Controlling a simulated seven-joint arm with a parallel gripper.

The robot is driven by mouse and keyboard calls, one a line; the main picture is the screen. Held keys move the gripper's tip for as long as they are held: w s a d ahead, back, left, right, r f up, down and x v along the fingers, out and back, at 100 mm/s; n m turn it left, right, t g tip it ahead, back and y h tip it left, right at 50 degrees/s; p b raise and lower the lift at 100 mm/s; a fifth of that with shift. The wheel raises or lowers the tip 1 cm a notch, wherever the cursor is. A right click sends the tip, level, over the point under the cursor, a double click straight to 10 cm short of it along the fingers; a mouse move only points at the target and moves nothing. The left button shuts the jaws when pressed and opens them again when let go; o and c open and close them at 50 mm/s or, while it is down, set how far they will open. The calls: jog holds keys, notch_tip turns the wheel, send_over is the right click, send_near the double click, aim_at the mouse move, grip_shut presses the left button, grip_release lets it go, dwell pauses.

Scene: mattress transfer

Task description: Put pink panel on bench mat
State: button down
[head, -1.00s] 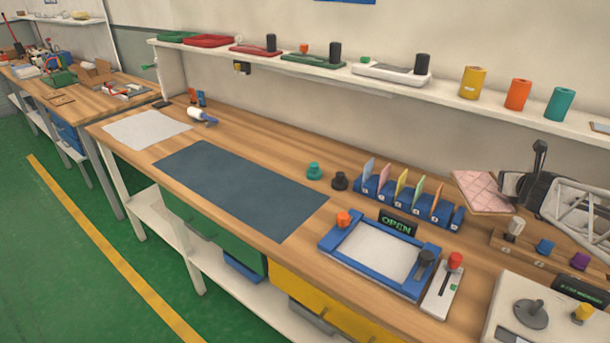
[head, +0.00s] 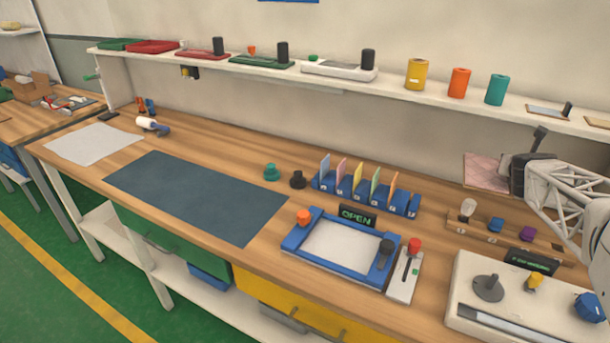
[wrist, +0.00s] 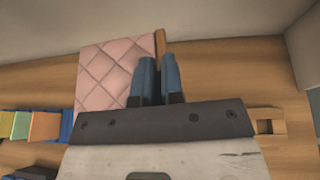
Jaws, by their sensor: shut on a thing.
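The quilted pink panel (wrist: 112,72) fills the area left of my fingers in the wrist view. It also shows in the head view (head: 484,170), at the right, just left of my gripper (head: 508,174). My gripper (wrist: 157,78) is shut on the panel near its edge; the exact contact is partly hidden by the fingers. The panel appears raised over the back right of the bench; its height is hard to tell. The dark blue-grey bench mat (head: 195,197) lies flat and bare on the left half of the bench.
A blue rack (head: 367,197) with upright coloured cards stands between panel and mat. A blue-framed tray (head: 342,247), an OPEN sign (head: 357,215), and green (head: 271,173) and black (head: 298,180) knobs are near. A wall shelf (head: 390,90) runs behind. A white sheet (head: 93,144) lies far left.

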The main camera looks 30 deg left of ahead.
jog(key=shift+d+r, duration=0.1)
jog(key=shift+d, duration=0.3)
jog(key=shift+w+d+r+m+h, duration=0.1)
jog(key=shift+d+m+h, duration=0.2)
jog(key=shift+d+h, duration=0.15)
jog(key=shift+a, duration=0.6)
jog(key=shift+a+f+y, duration=0.25)
jog(key=shift+a+y, duration=0.1)
jog(key=shift+a, duration=0.1)
